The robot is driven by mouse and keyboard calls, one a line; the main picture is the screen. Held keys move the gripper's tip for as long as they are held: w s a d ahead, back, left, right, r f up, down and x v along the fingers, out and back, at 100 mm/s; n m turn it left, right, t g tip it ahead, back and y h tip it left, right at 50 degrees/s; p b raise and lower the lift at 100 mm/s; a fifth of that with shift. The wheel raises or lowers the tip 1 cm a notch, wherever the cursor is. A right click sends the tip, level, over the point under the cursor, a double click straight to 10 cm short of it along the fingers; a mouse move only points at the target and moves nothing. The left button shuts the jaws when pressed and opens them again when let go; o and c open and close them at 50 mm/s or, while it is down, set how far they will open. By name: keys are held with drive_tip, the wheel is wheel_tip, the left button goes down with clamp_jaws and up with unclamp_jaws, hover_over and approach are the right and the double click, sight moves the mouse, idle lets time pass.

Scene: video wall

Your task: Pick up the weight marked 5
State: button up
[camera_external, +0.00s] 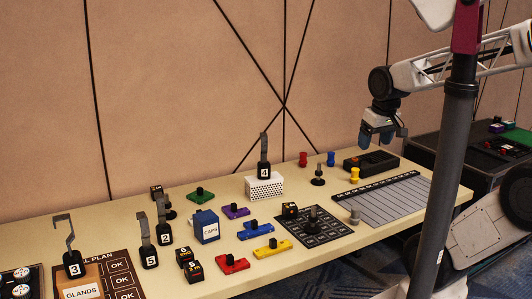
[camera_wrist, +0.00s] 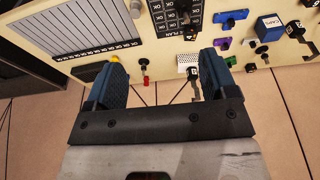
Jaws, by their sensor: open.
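The weight marked 5 (camera_external: 149,258) is a small black block with a white 5 and a tall grey hook. It stands upright on the table at the front left, next to the weight marked 2 (camera_external: 164,235). My gripper (camera_external: 378,140) is open and empty, high over the far right part of the table, well away from the 5. In the wrist view my gripper (camera_wrist: 163,60) shows two blue fingers spread apart. Dark hooked weights show at that view's right edge, but I cannot read which is the 5.
The weight marked 3 (camera_external: 73,265) stands on the orange GLANDS block (camera_external: 82,289). The weight marked 4 (camera_external: 264,171) stands on a white perforated block (camera_external: 264,187). A blue CAPS box (camera_external: 206,228) and several coloured knobbed pieces lie right of the 5. A wall runs behind the table.

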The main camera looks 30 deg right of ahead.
drive_tip(key=w+a+n+t, duration=0.2)
drive_tip(key=w+a, duration=0.1)
drive_tip(key=w, duration=0.7)
drive_tip(key=w+a+n+t, duration=0.1)
drive_tip(key=w+a+t, duration=0.2)
drive_tip(key=w, duration=0.7)
drive_tip(key=w+a+f+n+t+y, duration=0.2)
drive_tip(key=w+a+n+y, duration=0.25)
drive_tip(key=w+a, duration=0.85)
drive_tip(key=w+a+f+n+g+y, duration=0.1)
drive_tip(key=a+f+n+y, duration=0.2)
drive_tip(key=a, duration=0.7)
drive_tip(key=w+a+f+n+g+y, duration=0.1)
drive_tip(key=a+f+n+y, duration=0.2)
drive_tip(key=a, duration=0.6)
drive_tip(key=s+a+f+n+g+y, duration=0.1)
drive_tip(key=s+a+f+n+g, duration=0.1)
drive_tip(key=a, duration=0.6)
drive_tip(key=s+a+f+n+g+y, duration=0.2)
drive_tip(key=s+a+f+g, duration=0.3)
drive_tip(key=a+f, duration=0.3)
drive_tip(key=shift+s+a+f+n+g, duration=0.2)
drive_tip(key=shift+a+f+n+g, duration=0.2)
drive_tip(key=shift+f+n+g, duration=0.15)
